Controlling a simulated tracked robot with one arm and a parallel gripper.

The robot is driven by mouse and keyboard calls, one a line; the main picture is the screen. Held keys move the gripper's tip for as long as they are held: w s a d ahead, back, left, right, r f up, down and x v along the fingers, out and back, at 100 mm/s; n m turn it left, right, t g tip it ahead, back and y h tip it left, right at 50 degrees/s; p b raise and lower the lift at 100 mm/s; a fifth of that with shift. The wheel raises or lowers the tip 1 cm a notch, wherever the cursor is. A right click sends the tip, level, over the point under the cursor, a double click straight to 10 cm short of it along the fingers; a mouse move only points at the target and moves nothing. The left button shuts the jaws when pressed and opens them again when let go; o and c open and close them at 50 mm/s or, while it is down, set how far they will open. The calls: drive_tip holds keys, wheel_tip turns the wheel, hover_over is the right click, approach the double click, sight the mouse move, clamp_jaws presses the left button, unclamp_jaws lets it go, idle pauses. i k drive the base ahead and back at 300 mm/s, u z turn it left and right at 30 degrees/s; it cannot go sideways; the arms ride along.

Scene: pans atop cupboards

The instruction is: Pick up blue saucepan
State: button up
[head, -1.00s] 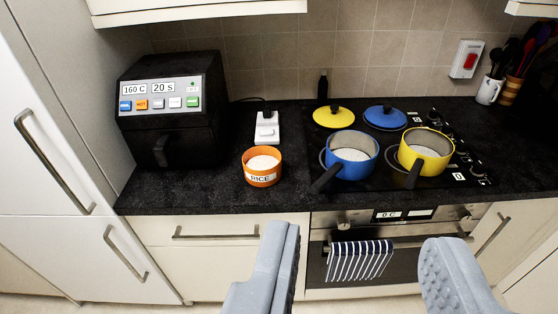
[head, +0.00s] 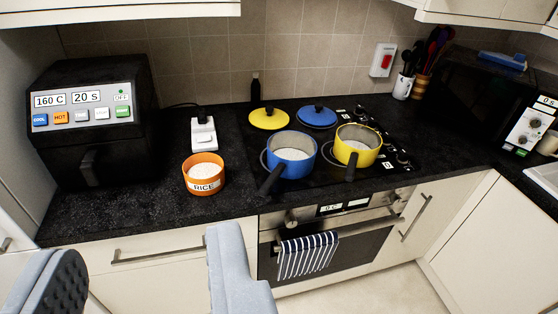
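The blue saucepan (head: 291,157) stands upright on the black hob, with white contents inside. Its dark handle (head: 271,180) points toward the front left, near the counter's front edge. My gripper (head: 140,275) is open and empty at the bottom of the view, in front of the counter, to the left of the saucepan and nearer to me. Its right finger is below and left of the saucepan handle, and its left finger is at the lower left corner. Nothing hides the saucepan.
A yellow saucepan (head: 357,148) stands close to the right of the blue one. Yellow (head: 269,119) and blue (head: 316,117) lids lie behind them. An orange rice bowl (head: 204,175) is to the left. A striped towel (head: 308,256) hangs on the oven handle below.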

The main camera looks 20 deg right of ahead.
sight(291, 155)
drive_tip(key=i, duration=0.95)
drive_tip(key=z, duration=0.05)
